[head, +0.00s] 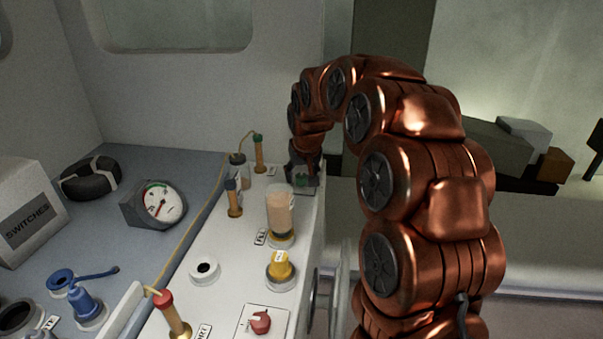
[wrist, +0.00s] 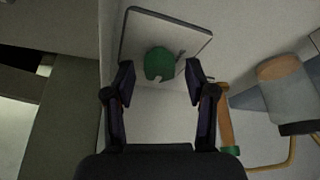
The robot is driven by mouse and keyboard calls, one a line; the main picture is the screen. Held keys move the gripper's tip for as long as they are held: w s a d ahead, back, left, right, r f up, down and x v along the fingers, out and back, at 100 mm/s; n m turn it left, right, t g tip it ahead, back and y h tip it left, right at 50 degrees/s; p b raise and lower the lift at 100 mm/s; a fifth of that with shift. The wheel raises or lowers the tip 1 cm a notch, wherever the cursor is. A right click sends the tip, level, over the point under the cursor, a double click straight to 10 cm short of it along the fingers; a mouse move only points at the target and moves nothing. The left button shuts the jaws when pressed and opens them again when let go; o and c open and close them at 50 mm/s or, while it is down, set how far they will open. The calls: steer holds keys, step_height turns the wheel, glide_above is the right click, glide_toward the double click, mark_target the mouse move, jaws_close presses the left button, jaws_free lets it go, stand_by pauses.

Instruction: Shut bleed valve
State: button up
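A round green knob (wrist: 160,64) sits on a pale square plate (wrist: 197,38) in the wrist view. In the head view the green knob (head: 300,181) shows at the far right end of the white panel, partly covered by my gripper (head: 302,170). In the wrist view my gripper (wrist: 160,74) is open, its two dark fingers apart on either side of the knob, with nothing visibly held. A red knob (head: 261,322) on a similar plate is at the near end. No readable label marks either knob as the bleed valve.
On the white panel (head: 225,257) stand a clear cup with tan fluid (head: 280,213), a yellow cap (head: 280,266) and brass fittings with red (head: 163,300) and green (head: 257,139) tops. A gauge (head: 160,203) and a switches box (head: 28,215) are left.

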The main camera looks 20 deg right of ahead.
jaws_close()
steer(key=shift+f+n+b, duration=0.1)
steer(key=shift+n+b, duration=0.2)
steer(key=shift+b, duration=0.15)
steer(key=shift+f+n+y+b, duration=0.1)
steer(key=shift+n+y+b, duration=0.3)
steer(key=shift+n+b, duration=0.25)
steer(key=shift+n+y+b, duration=0.5)
steer(key=shift+n+b, duration=0.6)
steer(key=shift+n, duration=0.15)
steer(key=n+y+b, duration=0.1)
steer(key=n, duration=0.1)
steer(key=n+b, duration=0.1)
steer(key=n, duration=0.1)
steer(key=shift+w+d+g+y, duration=0.1)
steer(key=shift+d+g+y, duration=0.1)
steer(key=shift+g+y, duration=0.15)
steer(key=n, duration=0.3)
steer(key=n+g+y+b, duration=0.1)
steer(key=n, duration=0.1)
steer(key=shift+w+d+n+g, duration=0.1)
steer(key=shift+n+g, duration=0.15)
steer(key=shift+n, duration=0.15)
steer(key=shift+n+g+y, duration=0.45)
steer(key=shift+n+g, duration=0.15)
steer(key=shift+n, duration=1.2)
